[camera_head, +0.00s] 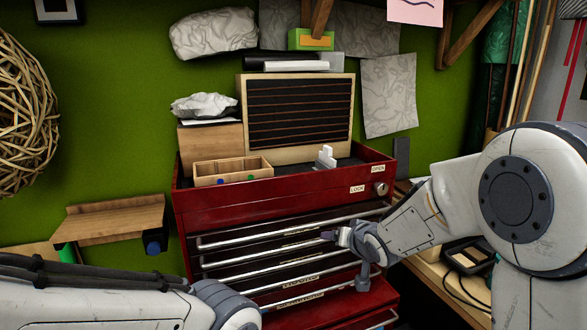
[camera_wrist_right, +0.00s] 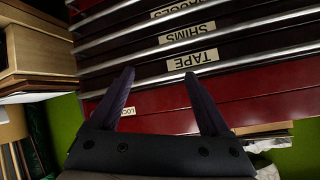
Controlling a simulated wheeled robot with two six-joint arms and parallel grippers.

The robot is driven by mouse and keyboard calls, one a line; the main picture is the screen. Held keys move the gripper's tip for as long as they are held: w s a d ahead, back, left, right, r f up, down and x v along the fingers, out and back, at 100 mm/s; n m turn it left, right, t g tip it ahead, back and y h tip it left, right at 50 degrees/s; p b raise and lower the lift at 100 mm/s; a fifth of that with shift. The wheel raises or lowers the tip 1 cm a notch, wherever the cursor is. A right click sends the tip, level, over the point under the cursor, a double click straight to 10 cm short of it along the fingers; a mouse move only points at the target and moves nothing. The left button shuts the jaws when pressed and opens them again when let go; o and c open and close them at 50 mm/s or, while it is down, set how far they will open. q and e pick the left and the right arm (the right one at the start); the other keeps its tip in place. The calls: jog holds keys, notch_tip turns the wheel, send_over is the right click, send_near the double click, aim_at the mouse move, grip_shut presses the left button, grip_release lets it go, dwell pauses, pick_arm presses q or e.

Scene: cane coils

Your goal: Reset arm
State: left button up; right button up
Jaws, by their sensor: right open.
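My right gripper (camera_head: 335,236) is in front of the red tool chest (camera_head: 240,204), near the chest's upper drawer handles. In the right wrist view my right gripper (camera_wrist_right: 159,76) has its two dark fingers spread apart with nothing between them. Beyond the fingers are drawer fronts with long metal handles and labels reading TAPE (camera_wrist_right: 192,59) and SHIMS (camera_wrist_right: 187,33), shown upside down. I cannot tell from these views whether a fingertip touches a handle. My left arm (camera_head: 100,295) lies along the bottom left of the head view, and its gripper is not visible.
A wooden tray (camera_head: 232,171) and a slatted wooden cabinet (camera_head: 295,115) stand on the chest. A small wooden shelf (camera_head: 115,219) is to its left. A woven cane ball (camera_head: 25,115) is at the far left. A wooden bench (camera_head: 430,272) with a cable is at right.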

jog(key=s+a+f+n+g, duration=0.1)
jog(key=s+a+n+g, duration=0.1)
jog(key=s, duration=1)
jog(key=s+a+f+n+g+h, duration=0.1)
jog(key=s+g, duration=0.4)
jog(key=s, duration=0.8)
jog(key=s+a+f+n+g, duration=0.3)
jog(key=s+a+n+g, duration=0.1)
jog(key=s, duration=0.8)
jog(key=shift+s+n, duration=0.2)
jog(key=shift+n, duration=0.6)
